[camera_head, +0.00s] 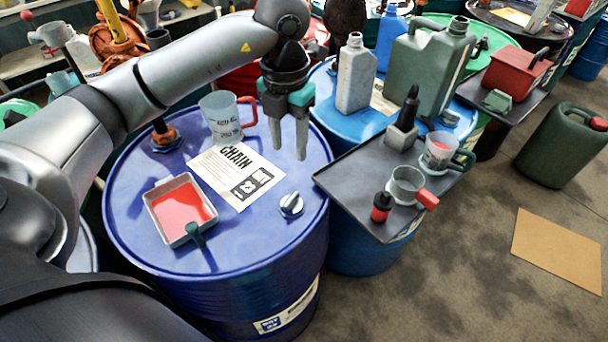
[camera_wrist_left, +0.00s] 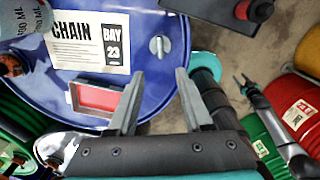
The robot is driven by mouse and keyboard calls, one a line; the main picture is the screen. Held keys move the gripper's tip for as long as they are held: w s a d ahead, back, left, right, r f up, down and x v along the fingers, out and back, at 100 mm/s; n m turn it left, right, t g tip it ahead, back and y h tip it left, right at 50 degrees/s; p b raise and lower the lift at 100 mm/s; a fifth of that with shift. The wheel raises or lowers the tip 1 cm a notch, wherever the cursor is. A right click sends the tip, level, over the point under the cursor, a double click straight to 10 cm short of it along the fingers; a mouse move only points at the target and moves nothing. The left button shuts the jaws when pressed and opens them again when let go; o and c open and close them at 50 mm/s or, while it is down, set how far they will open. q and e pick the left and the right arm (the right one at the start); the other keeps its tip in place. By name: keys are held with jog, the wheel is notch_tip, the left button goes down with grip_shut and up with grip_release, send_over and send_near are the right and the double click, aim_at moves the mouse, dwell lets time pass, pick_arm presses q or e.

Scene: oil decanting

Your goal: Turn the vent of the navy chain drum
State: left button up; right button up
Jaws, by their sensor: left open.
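The navy chain drum (camera_head: 265,245) stands upright in the middle of the head view, with a CHAIN label sheet (camera_head: 236,172) on its lid. Its vent, a small grey knob (camera_head: 291,204), sits on the lid near the right edge. The vent (camera_wrist_left: 159,46) also shows in the left wrist view, beyond the fingertips. My left gripper (camera_head: 289,155) is open and empty, above the lid, up and behind the vent in the head view. Its fingers (camera_wrist_left: 158,88) point towards the lid and are apart from the vent.
On the navy lid are a tray of red liquid (camera_head: 180,208) and a measuring jug (camera_head: 222,118). A grey shelf (camera_head: 345,185) at right holds cups and small bottles. A blue drum (camera_head: 355,120) behind carries a grey bottle (camera_head: 356,75) and green can (camera_head: 430,70).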

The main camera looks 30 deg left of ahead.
aim_at(291, 197)
pick_arm(q)
notch_tip(291, 197, down, 14)
jog(key=shift+s+f+b, duration=0.15)
jog(key=shift+b, duration=0.35)
jog(key=shift+f, duration=0.45)
pick_arm(e)
jog(key=s, duration=0.1)
jog(key=s+f, duration=0.1)
jog(key=s, duration=0.1)
jog(key=shift+s+d+f, duration=0.1)
jog(key=shift+s, duration=0.15)
pick_arm(q)
grip_shut()
pick_arm(e)
jog(key=shift+s+g, duration=0.25)
jog(key=shift+g, duration=0.05)
